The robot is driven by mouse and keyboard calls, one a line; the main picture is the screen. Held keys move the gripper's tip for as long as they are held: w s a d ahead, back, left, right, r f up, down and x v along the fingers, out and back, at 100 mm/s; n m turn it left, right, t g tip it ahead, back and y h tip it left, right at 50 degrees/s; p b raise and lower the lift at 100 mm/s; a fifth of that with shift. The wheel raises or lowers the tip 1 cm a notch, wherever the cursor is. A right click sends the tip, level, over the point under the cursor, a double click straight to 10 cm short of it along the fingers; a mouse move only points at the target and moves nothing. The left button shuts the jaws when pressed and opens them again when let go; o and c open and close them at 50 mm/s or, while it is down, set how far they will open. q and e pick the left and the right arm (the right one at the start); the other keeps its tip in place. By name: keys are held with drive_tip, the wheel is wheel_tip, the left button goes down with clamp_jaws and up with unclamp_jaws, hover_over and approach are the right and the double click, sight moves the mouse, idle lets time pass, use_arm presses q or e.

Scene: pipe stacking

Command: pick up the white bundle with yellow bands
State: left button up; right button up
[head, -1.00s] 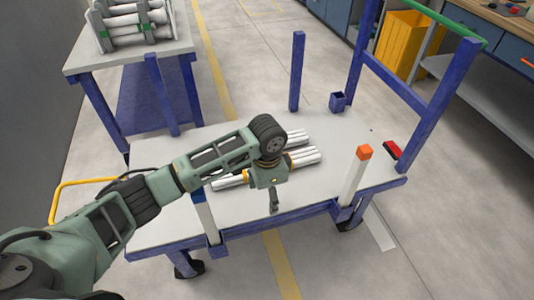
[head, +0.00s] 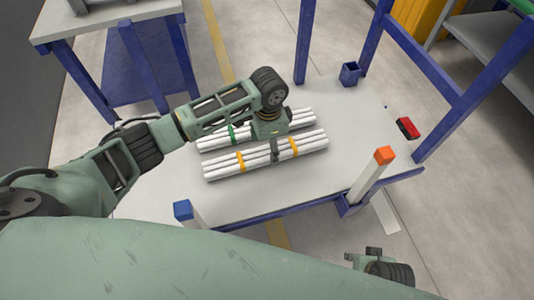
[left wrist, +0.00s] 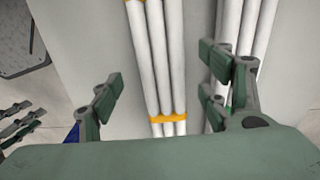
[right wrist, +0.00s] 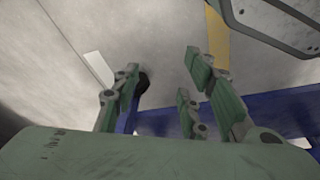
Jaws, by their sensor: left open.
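The white bundle with yellow bands (head: 258,160) lies on the grey cart top (head: 345,120). My left gripper (head: 275,152) is above it, pointing down, and hides a little of it. In the left wrist view the bundle (left wrist: 157,60) runs between the spread fingers of my left gripper (left wrist: 160,85), which hold nothing. I cannot tell how high they are above the pipes. My right gripper (head: 368,258) is beyond the cart's near edge. In the right wrist view my right gripper (right wrist: 162,95) has its fingers apart and empty, over floor.
A second white bundle with a green band (head: 215,138) lies close behind, partly hidden by my left gripper. Blue cart posts, an orange-topped post (head: 372,178) and a blue-topped post (head: 184,212) stand around the top. A red-and-black object (head: 408,128) lies at the right. The right of the top is clear.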

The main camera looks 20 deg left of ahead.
sight(267, 151)
use_arm(q)
drive_tip(key=f, duration=0.2)
drive_tip(key=f+b, duration=0.1)
drive_tip(key=shift+a+f, duration=0.25)
drive_tip(key=shift+f, duration=0.2)
drive_tip(key=c, duration=1.5)
drive_tip(key=shift+c, duration=0.2)
use_arm(e)
drive_tip(key=r, duration=0.4)
drive_tip(key=shift+w+r, duration=0.2)
drive_tip(key=shift+r, duration=0.1)
use_arm(q)
drive_tip(key=shift+r, duration=0.1)
